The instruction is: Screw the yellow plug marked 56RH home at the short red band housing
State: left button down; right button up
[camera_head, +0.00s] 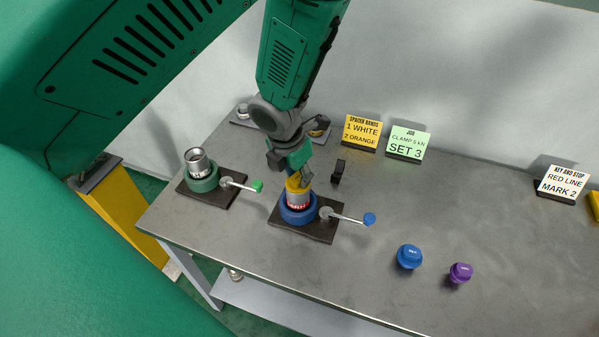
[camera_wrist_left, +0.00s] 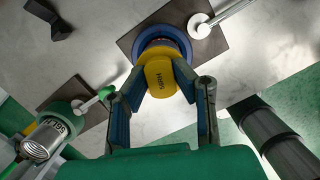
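The yellow plug (camera_head: 295,184) sits at the mouth of a short housing (camera_head: 298,199) with a red band. That housing stands upright in the blue ring vise (camera_head: 297,214), whose lever has a blue knob. In the left wrist view the yellow plug (camera_wrist_left: 160,76) shows its dark 56RH marking, with the blue ring (camera_wrist_left: 158,42) behind it. My left gripper (camera_head: 300,174) comes down from above, with its fingers on both sides of the plug and closed against it. How deep the plug sits is hidden. My right gripper is in neither view.
A green ring vise (camera_head: 203,184) with a taller metal housing (camera_head: 197,160) stands to the left. A blue plug (camera_head: 409,256) and a purple plug (camera_head: 460,272) lie to the right. Sign cards (camera_head: 362,132) stand behind. The table's right middle is clear.

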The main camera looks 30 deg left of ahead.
pick_arm(q)
jog(key=shift+s+m, duration=0.1)
jog(key=shift+m, duration=0.2)
jog(key=shift+b, duration=0.3)
jog(key=shift+d+m+b, duration=0.15)
jog(key=shift+m+b, duration=0.25)
jog(key=shift+m, duration=0.5)
jog(key=shift+m+b, duration=0.4)
jog(key=shift+m, duration=0.4)
jog(key=m+b, duration=0.1)
jog(key=m, duration=0.1)
jog(key=shift+m+g+h, duration=0.3)
jog(key=shift+h, duration=0.1)
jog(key=shift+s+m, duration=0.1)
jog(key=shift+m, duration=0.8)
jog(key=c, duration=1.6)
grip_release()
jog(key=shift+o, duration=0.2)
